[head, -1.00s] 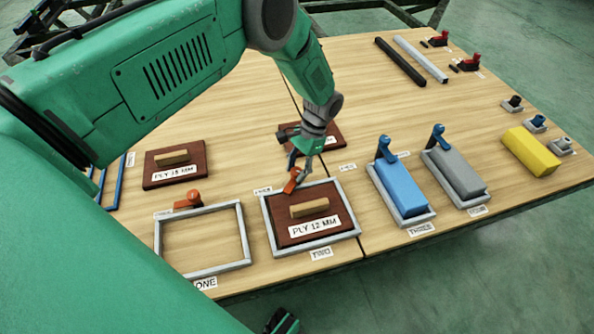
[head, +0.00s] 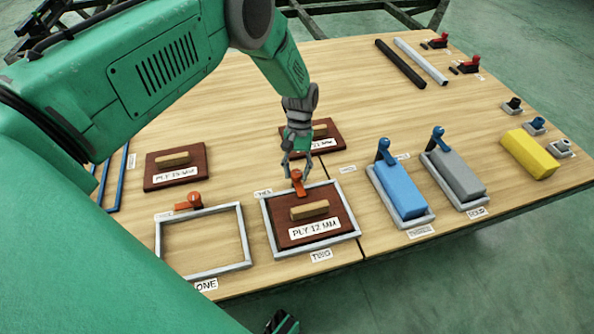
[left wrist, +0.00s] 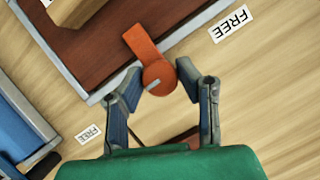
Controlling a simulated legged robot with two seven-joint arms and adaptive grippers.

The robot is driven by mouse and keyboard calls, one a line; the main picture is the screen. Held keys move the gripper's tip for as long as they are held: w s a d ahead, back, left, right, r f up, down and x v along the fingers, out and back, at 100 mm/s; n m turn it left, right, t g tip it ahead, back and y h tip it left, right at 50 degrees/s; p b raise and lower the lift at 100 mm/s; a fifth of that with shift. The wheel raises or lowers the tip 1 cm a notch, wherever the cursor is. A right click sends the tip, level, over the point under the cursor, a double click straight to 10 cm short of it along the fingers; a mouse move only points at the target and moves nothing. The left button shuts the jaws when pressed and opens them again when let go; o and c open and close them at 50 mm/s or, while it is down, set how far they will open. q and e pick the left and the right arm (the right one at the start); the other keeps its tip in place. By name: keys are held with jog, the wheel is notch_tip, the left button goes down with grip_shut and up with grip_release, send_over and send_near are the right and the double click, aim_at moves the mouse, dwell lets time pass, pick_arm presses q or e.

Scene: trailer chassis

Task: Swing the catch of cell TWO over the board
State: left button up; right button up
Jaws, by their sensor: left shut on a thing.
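Cell TWO is a grey frame (head: 352,210) with a brown board labelled PLY 12 MM (head: 335,208) lying in it. Its orange catch (head: 299,185) sits at the far side of the frame. In the left wrist view the catch (left wrist: 143,44) reaches from its round end across the frame edge, over the board. My left gripper (head: 297,172) comes down from above at the far side of cell TWO. Its fingers are shut on the round end of the catch, as the left wrist view (left wrist: 163,80) shows.
Cell ONE (head: 245,235) is an empty frame at left with its own orange catch (head: 188,202). Another brown board (head: 325,128) lies just behind my left gripper. Blue (head: 400,188) and grey (head: 455,174) blocks sit in trays at right.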

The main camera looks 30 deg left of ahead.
pick_arm(q)
jog(key=shift+w+r+n, duration=0.1)
jog(key=shift+w+n, duration=0.15)
jog(key=shift+n, duration=0.05)
jog(key=o, duration=1)
jog(key=shift+o, duration=0.6)
jog(key=shift+s, duration=0.15)
jog(key=v, duration=1.1)
jog(key=shift+a+r, duration=0.15)
jog(key=shift+r, duration=0.2)
